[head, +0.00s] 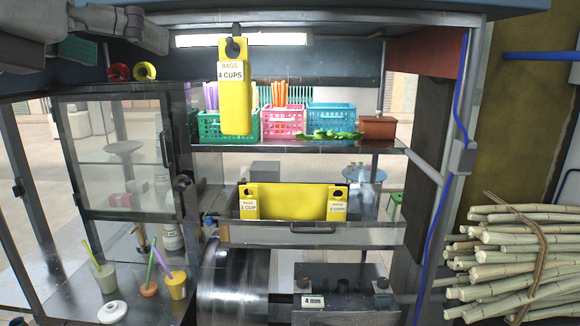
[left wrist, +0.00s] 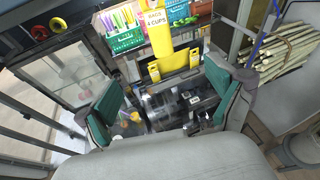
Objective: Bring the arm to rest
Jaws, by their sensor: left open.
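My left arm comes in at the top left corner of the head view, with my left gripper (head: 135,25) high up near the cart's upper frame. It is only partly seen there. In the left wrist view my left gripper (left wrist: 163,92) is open, with green pads far apart and nothing between them. Behind the gap lie the cart's press area and yellow bag packs, apart from the fingers. My right gripper is in neither view.
A yellow 4 cups bag pack (head: 235,95) hangs in front of the shelf of coloured baskets (head: 283,122). An open drawer (head: 310,235) holds more yellow packs. A glass cabinet (head: 115,150) stands left, a sugarcane stack (head: 515,255) right. Cups (head: 177,286) stand lower left.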

